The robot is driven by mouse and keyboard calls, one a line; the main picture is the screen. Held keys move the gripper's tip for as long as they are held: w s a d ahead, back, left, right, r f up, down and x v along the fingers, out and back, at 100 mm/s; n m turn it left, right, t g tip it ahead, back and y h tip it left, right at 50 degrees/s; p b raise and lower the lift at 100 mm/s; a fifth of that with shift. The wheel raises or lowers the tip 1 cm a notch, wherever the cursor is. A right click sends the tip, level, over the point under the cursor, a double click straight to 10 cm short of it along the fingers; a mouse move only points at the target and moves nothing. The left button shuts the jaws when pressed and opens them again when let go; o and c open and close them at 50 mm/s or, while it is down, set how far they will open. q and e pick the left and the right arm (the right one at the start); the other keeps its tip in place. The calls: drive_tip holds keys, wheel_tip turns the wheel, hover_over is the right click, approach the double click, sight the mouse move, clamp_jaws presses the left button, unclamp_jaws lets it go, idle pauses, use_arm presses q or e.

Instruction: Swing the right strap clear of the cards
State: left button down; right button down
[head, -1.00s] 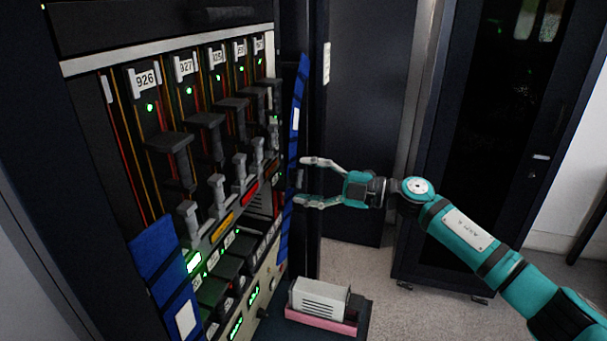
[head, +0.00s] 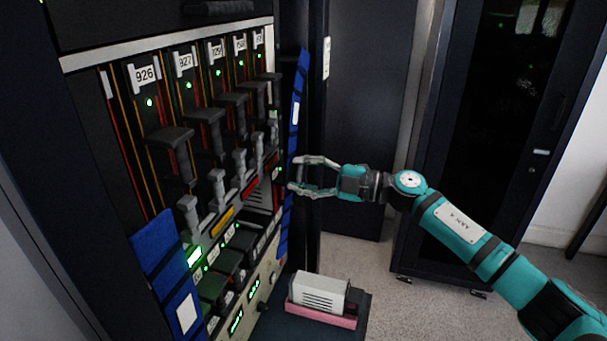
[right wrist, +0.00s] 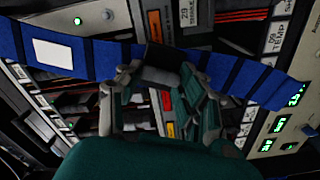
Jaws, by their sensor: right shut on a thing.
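The right strap (head: 298,90) is a blue band with dark stripes and a white label. It hangs upright along the right edge of the card rack and crosses the right wrist view (right wrist: 105,60). My right gripper (head: 293,174) is shut on the strap's edge at about mid-height, around a dark grip-like part in the right wrist view (right wrist: 160,76). The cards (head: 170,140) stand in a row in the rack, with numbered white labels and green lights. The strap lies beside the rightmost card in the head view. My left gripper is out of view.
A second blue strap (head: 165,265) hangs at the rack's left front. A grey box (head: 318,293) on a pink base (head: 322,317) sits low at the right. A dark glass-door cabinet (head: 490,150) stands farther right, with open floor before it.

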drive_tip(key=w+d+f+n+b, duration=0.2)
drive_tip(key=w+d+n+b, duration=0.2)
drive_tip(key=w+b, duration=0.6)
drive_tip(key=shift+w+d+f+n+b, duration=0.2)
drive_tip(key=shift+w+n+b, duration=0.1)
drive_tip(key=shift+n+b, duration=0.6)
drive_tip(key=c, duration=0.8)
unclamp_jaws()
drive_tip(key=shift+d, duration=0.1)
drive_tip(key=v, duration=1.2)
